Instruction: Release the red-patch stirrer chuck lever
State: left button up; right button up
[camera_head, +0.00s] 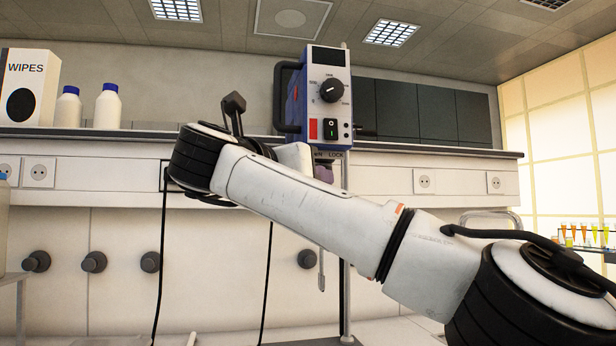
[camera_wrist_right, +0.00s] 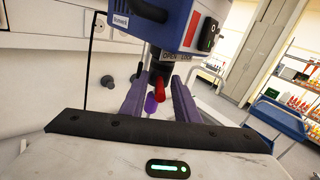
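The stirrer (camera_head: 329,95) is a blue and grey box with a black dial and a red patch (camera_head: 313,130), held on an upright rod. It also shows in the right wrist view (camera_wrist_right: 172,25), with a red patch and an OPEN/LOCK label on its underside. In the head view my arm mostly hides the gripper and chuck.
A white bench with sockets runs behind, carrying a WIPES box (camera_head: 28,88) and two white bottles with blue caps (camera_head: 107,106). A black cable hangs by the bench front. A blue cart (camera_wrist_right: 278,118) and racks of colored tubes (camera_head: 583,236) stand at right.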

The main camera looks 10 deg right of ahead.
jog(key=shift+s+a, duration=0.35)
jog(key=shift+s, duration=0.05)
pick_arm(q)
jog(key=shift+s+d+f+b, duration=0.1)
jog(key=shift+f+b, duration=0.15)
jog(key=shift+b, duration=0.4)
pick_arm(e)
jog(key=v, duration=0.9)
jog(key=shift+s+a, duration=0.1)
jog(key=shift+s, duration=0.05)
